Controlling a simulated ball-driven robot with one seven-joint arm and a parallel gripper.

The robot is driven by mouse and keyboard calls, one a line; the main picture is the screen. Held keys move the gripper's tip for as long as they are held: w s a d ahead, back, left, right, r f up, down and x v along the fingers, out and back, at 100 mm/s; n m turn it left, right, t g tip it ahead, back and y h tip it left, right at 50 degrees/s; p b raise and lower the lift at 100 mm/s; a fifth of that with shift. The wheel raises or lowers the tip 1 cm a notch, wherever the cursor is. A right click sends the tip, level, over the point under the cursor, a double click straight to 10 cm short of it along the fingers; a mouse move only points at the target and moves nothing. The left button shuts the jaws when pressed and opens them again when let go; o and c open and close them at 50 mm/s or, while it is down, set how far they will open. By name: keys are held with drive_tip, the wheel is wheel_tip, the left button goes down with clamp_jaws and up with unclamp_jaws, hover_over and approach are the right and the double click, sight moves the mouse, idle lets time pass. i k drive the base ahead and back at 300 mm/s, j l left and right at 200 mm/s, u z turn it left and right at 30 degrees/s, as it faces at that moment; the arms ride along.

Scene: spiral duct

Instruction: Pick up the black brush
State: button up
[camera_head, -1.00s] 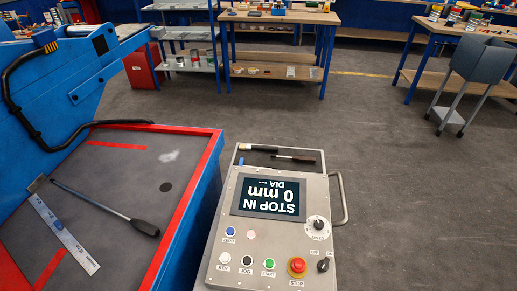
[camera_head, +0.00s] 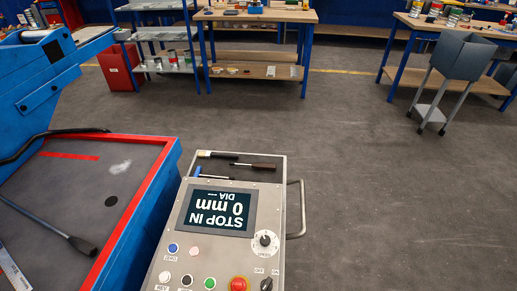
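A brush with a black handle and a pale end (camera_head: 217,154) lies in the shallow tray along the far edge of the grey metal control console (camera_head: 170,228). It lies roughly crosswise in the picture, pale end to the left. A dark tool with a brownish handle and a thin shaft (camera_head: 252,165) lies just right of and nearer than it. A blue-ended tool (camera_head: 212,174) lies nearer, just above the display. My gripper is not in view.
A blue machine with a red-edged bed (camera_head: 133,215) stands close on the console's left. A metal handle (camera_head: 301,208) sticks out on its right. Workbenches (camera_head: 255,17) and a grey bin on legs (camera_head: 461,65) stand farther back. The floor (camera_head: 370,180) right of the console is clear.

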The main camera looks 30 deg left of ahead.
sight(208, 154)
drive_tip(key=i+l+z, duration=0.15)
drive_tip(key=i, duration=0.25)
drive_tip(key=i+l+z, duration=0.15)
drive_tip(key=i, duration=0.25)
drive_tip(key=i+l+z, duration=0.15)
drive_tip(key=i, duration=0.25)
drive_tip(key=i+u, duration=0.45)
drive_tip(key=i+l+u, duration=0.25)
drive_tip(key=i+u, duration=0.45)
drive_tip(key=u, duration=0.2)
drive_tip(key=i+u, duration=0.15)
drive_tip(key=u, duration=0.25)
drive_tip(key=i+l+u, duration=0.15)
drive_tip(key=u, duration=0.3)
drive_tip(key=i+l+u, duration=0.15)
drive_tip(key=u, duration=0.25)
drive_tip(key=i+l+u, duration=0.15)
drive_tip(key=u, duration=0.25)
drive_tip(key=i+l+u, duration=0.35)
drive_tip(key=u, duration=0.2)
drive_tip(key=i, duration=0.1)
